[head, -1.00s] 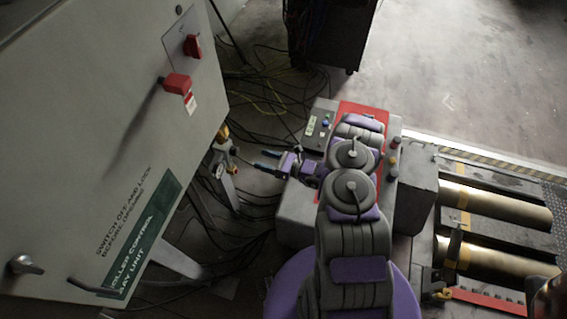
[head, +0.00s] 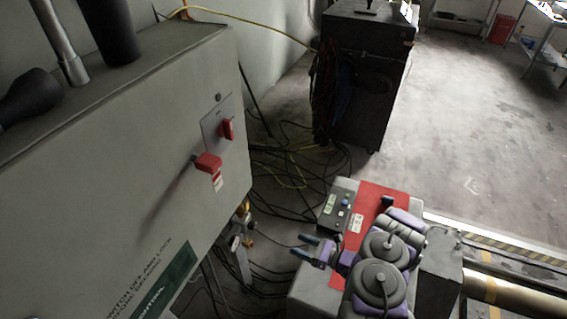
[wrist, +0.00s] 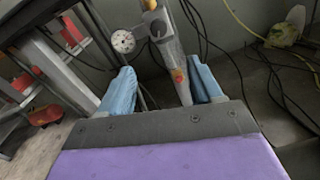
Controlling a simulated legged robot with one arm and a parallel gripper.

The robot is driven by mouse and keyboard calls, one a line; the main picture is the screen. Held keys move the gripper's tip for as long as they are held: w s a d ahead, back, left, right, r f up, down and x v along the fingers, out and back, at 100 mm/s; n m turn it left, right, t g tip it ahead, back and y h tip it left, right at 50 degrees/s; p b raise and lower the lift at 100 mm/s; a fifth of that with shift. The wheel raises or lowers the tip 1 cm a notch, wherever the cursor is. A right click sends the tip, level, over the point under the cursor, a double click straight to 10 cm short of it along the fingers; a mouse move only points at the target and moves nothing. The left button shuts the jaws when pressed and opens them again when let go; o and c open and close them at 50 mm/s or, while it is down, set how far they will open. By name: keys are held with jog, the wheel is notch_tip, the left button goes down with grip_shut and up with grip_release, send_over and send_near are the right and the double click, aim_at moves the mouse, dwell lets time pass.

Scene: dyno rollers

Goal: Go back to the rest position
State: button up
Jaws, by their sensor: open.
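My gripper (head: 308,249) is open and empty in the head view, at the left end of my folded purple and grey arm. In the wrist view my gripper (wrist: 165,85) shows two blue fingers spread well apart. Between and beyond them are a grey post with an orange part (wrist: 180,77) and a round white disc (wrist: 123,41); nothing is gripped.
A large grey cabinet (head: 130,130) with red switches (head: 208,163) fills the left. Black and yellow cables (head: 290,160) lie on the floor behind my gripper. A dark cabinet (head: 366,80) stands at the back. Brass rollers (head: 510,295) lie at lower right. Open floor (head: 470,120) extends at upper right.

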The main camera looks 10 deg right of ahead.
jog(key=s+a+r+n+g, duration=0.3)
jog(key=a+r+n+g, duration=0.25)
jog(key=r, duration=0.45)
jog(key=s+a+r+n+g, duration=0.35)
jog(key=a+r+n, duration=0.2)
jog(key=r, duration=0.35)
jog(key=s+a+r+n+g, duration=0.3)
jog(key=a+r+n+g, duration=0.25)
jog(key=r, duration=0.45)
jog(key=s+d+r+n+g+h, duration=0.1)
jog(key=s+r+n+h, duration=0.2)
jog(key=s, duration=0.3)
jog(key=s+d+r+n+g+h, duration=0.1)
jog(key=s+r+n+h, duration=0.25)
jog(key=s, duration=0.35)
jog(key=s+d+r+n+t+h, duration=0.3)
jog(key=s+d+h, duration=0.5)
jog(key=s+d, duration=0.3)
jog(key=shift+s+d+r+n+t, duration=0.15)
jog(key=shift+s+d+n+t, duration=0.2)
jog(key=shift+d+n+t, duration=0.3)
jog(key=shift+o, duration=0.3)
jog(key=shift+a, duration=0.15)
